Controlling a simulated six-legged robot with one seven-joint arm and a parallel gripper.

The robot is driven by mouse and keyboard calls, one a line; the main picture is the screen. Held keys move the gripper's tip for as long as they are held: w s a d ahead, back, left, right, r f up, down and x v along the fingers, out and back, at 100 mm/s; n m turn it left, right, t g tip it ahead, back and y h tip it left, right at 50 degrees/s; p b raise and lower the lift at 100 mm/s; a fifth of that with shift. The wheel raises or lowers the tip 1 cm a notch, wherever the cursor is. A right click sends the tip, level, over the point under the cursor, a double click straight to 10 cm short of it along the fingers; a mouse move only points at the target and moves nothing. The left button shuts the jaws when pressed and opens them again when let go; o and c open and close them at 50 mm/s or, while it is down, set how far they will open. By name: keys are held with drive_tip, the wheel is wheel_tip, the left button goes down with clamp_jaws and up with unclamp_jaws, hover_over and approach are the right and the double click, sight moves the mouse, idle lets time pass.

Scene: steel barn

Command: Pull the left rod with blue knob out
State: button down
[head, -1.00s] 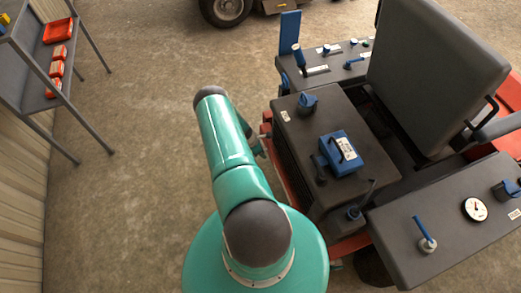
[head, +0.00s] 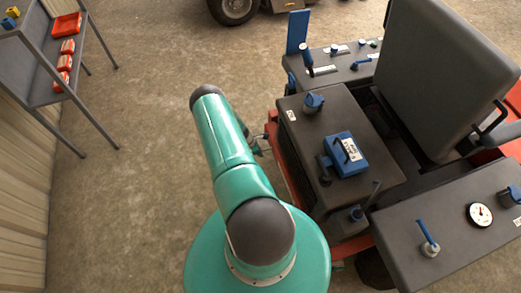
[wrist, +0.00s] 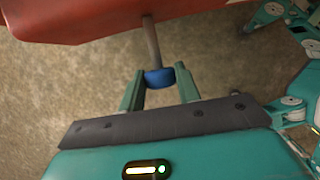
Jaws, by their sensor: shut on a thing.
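In the wrist view a grey rod (wrist: 152,40) comes out from under the red frame edge (wrist: 90,20) and ends in a blue knob (wrist: 159,77). My gripper (wrist: 159,76) has its two green fingers on either side of the knob and is shut on it. In the head view my gripper (head: 257,146) is mostly hidden behind my arm, beside the red frame of the machine. A short piece of rod shows there, but the knob cannot be made out.
The machine's dark console (head: 350,110) with blue controls stands right of my arm, with a seat (head: 445,75) behind it. A grey shelf (head: 55,60) with red items stands at the far left. The concrete floor between shelf and machine is clear.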

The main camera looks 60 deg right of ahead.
drive_tip(key=c, duration=1)
unclamp_jaws()
drive_tip(key=shift+w+a, duration=0.15)
drive_tip(key=shift+r, duration=0.15)
drive_tip(key=v, duration=1.3)
drive_tip(key=shift+r, duration=0.3)
drive_tip(key=shift+w+a, duration=0.1)
drive_tip(key=shift+a, duration=0.05)
